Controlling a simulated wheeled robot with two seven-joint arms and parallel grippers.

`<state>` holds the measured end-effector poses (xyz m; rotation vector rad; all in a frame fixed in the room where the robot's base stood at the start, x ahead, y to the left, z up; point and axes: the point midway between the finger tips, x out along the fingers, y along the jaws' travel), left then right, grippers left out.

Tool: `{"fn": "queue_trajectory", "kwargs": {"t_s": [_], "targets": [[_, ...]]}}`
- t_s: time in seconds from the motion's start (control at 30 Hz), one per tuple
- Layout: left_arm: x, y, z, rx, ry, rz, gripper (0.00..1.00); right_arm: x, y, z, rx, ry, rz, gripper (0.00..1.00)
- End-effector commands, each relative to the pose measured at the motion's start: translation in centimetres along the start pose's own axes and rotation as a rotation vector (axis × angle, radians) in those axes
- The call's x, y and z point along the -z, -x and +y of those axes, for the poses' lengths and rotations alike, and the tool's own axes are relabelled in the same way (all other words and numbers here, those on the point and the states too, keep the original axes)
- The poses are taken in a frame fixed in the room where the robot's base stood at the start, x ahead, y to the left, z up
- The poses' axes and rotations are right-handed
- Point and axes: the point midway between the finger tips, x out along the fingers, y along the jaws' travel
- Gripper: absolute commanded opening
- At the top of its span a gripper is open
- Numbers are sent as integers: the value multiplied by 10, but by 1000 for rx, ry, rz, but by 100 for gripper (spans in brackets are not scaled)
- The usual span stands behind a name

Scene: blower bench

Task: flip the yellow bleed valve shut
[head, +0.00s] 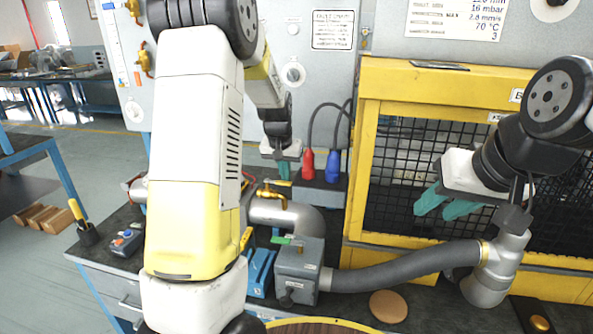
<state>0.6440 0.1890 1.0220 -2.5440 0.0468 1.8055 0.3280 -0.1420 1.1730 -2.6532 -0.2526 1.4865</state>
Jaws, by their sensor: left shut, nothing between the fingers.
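The yellow bleed valve (270,194) sits on top of the grey metal pipe (290,216), beside my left arm. Its small handle is partly hard to make out at this size. My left gripper (283,168) points down just above and slightly right of the valve, shut and empty. I cannot tell whether its fingertips touch the valve. My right gripper (442,207) has its teal fingers apart in front of the black mesh guard and holds nothing.
Red (308,164) and blue (333,165) connectors stand behind the pipe. A grey box (299,268) joins a dark hose (405,269) running right. The yellow mesh cage (362,150) blocks the back right. A round brown disc (388,306) lies on the bench.

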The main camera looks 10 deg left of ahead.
Motion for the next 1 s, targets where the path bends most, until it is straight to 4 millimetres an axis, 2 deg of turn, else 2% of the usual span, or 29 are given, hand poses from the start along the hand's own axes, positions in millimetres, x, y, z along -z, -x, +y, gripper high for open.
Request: {"fn": "queue_trajectory", "kwargs": {"t_s": [0.67, 1.0], "targets": [[-8, 3, 0, -49, -135, -1, 0, 0, 0, 0, 0, 0, 0, 36], [-23, 8, 0, -139, -392, -1, 0, 0, 0, 0, 0, 0, 0, 36]]}}
